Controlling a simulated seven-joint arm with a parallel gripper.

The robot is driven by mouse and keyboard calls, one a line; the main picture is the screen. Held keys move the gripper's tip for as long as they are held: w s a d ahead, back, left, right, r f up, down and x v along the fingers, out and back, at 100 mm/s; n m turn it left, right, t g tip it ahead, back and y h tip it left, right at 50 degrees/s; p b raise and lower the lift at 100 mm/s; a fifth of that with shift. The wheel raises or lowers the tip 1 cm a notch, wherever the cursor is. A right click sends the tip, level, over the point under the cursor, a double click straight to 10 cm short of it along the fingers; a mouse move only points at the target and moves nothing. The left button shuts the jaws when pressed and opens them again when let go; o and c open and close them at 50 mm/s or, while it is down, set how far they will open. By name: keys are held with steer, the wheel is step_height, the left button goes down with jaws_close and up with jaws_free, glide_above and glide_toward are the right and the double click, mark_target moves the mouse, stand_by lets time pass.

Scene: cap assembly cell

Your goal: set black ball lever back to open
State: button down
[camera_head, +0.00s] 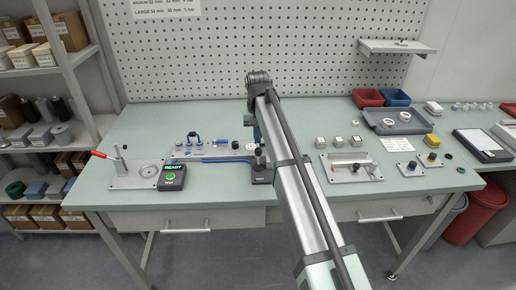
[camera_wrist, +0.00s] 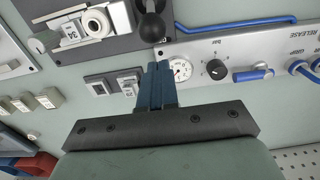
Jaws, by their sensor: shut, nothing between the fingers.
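The black ball lever (camera_wrist: 152,26) shows at the top of the wrist view, its ball in front of a dark upright stem. It stands on the edge of a dark fixture (camera_wrist: 60,46) that holds a white ring part (camera_wrist: 98,22). My gripper (camera_wrist: 159,66) has its two blue fingers pressed together, with nothing between them. The fingertips are just below the ball in the wrist picture; I cannot tell whether they touch the lever. In the head view my arm hides most of the gripper and part of the dark fixture (camera_head: 262,175).
A grey panel (camera_wrist: 265,48) with a gauge (camera_wrist: 181,69), a black knob (camera_wrist: 216,69) and blue handles (camera_wrist: 254,74) lies right of the fingers. Two small labelled blocks (camera_wrist: 99,86) lie left. In the head view, a READY box (camera_head: 172,177) and a red-handled clamp (camera_head: 119,158) stand left.

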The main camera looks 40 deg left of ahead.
mark_target(258, 149)
steer(key=shift+f, duration=1.1)
steer(key=shift+s+d, duration=0.1)
steer(key=shift+s+d+r, duration=0.25)
steer(key=shift+s+d, duration=0.85)
steer(key=shift+s, duration=0.05)
steer(key=shift+d, duration=0.1)
steer(key=shift+s+d+r, duration=0.1)
steer(key=shift+s+d, duration=0.3)
steer(key=shift+s, duration=0.1)
steer(key=shift+w+a, duration=0.1)
steer(key=shift+w, duration=0.05)
steer(key=shift+w+a, duration=0.6)
step_height(258, 149, up, 7)
stand_by(0.5)
stand_by(0.4)
